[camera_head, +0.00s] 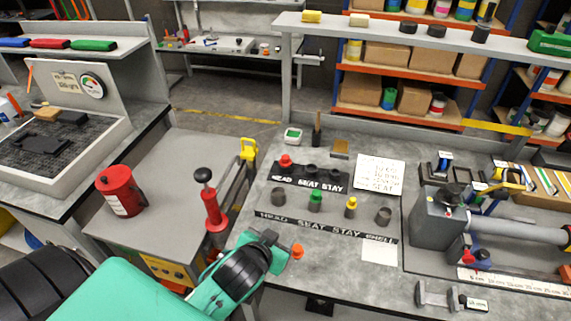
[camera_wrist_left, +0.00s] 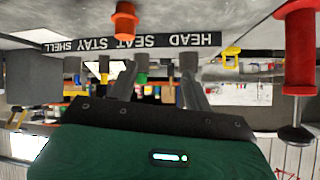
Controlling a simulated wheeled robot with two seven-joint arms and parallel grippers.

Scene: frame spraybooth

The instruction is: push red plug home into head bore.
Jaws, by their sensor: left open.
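A red-orange plug (camera_head: 297,252) is at the front of the bench, just beyond my left gripper (camera_head: 279,246). It also shows in the upside-down left wrist view (camera_wrist_left: 125,22). My left gripper is open, with two grey fingers apart in the wrist view (camera_wrist_left: 158,80). I cannot tell whether a finger touches the plug. The grey head bore (camera_head: 278,194) stands behind the HEAD end of the front label strip (camera_head: 325,227). Its mouth looks dark, with no red in it. Another red piece (camera_head: 285,159) stands on the rear HEAD SEAT STAY strip. My right gripper is not in view.
A green plug (camera_head: 315,199) and a yellow plug (camera_head: 350,206) stand beside the head bore, then a grey shell cup (camera_head: 383,215). A red hand tool with a black knob (camera_head: 212,208) rises left of my gripper. A grey fixture (camera_head: 440,220) takes up the right.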

